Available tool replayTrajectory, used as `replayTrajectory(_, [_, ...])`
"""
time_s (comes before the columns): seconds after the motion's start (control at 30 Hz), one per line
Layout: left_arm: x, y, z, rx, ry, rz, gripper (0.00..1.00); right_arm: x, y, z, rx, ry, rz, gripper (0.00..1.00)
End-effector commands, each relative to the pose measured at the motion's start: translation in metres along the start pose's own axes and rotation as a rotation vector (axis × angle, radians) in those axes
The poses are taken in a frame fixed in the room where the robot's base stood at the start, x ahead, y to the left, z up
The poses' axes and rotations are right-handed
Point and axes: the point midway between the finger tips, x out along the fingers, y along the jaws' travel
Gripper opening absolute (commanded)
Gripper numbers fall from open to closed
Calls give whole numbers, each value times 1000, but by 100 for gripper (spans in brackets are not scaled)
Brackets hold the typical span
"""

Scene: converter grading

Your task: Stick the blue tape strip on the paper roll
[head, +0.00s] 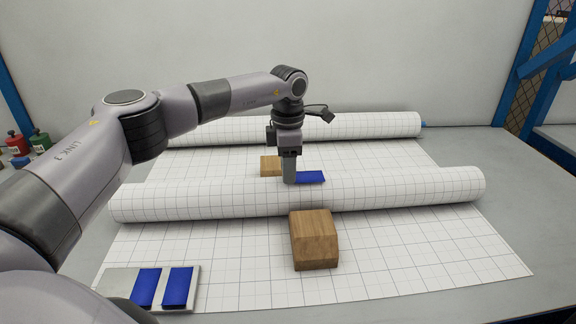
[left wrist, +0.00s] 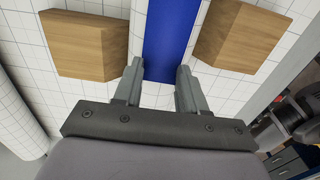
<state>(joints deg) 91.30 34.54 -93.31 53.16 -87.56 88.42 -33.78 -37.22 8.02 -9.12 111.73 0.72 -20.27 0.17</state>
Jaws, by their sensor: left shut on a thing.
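The paper roll (head: 400,190) is white with a grid and lies across the table on an unrolled sheet. My left gripper (head: 289,180) points down over the middle of this roll, shut on the near end of a blue tape strip (head: 311,177). The strip extends to the right over the roll's upper side; I cannot tell if it touches the paper. In the left wrist view the strip (left wrist: 171,35) runs away from between the fingertips (left wrist: 160,75). My right gripper is not in view.
One wooden block (head: 314,240) sits against the roll's front and another (head: 270,166) behind it. A second paper roll (head: 370,126) lies at the back. A pale plate (head: 118,280) with two blue strips (head: 178,287) is at front left. The sheet's front right is clear.

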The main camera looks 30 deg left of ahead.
Motion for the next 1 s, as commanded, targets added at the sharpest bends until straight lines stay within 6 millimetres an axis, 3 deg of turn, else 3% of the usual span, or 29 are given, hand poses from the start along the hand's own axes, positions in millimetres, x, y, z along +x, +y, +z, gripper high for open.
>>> replayTrajectory(0.77, [7, 0, 0, 0, 0, 0, 26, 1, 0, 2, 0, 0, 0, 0])
replayTrajectory(0.8, [7, 0, 0, 0, 0, 0, 51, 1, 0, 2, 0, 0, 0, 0])
replayTrajectory(0.87, [7, 0, 0, 0, 0, 0, 70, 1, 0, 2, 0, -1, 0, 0])
replayTrajectory(1.0, [7, 0, 0, 0, 0, 0, 71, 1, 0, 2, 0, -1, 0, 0])
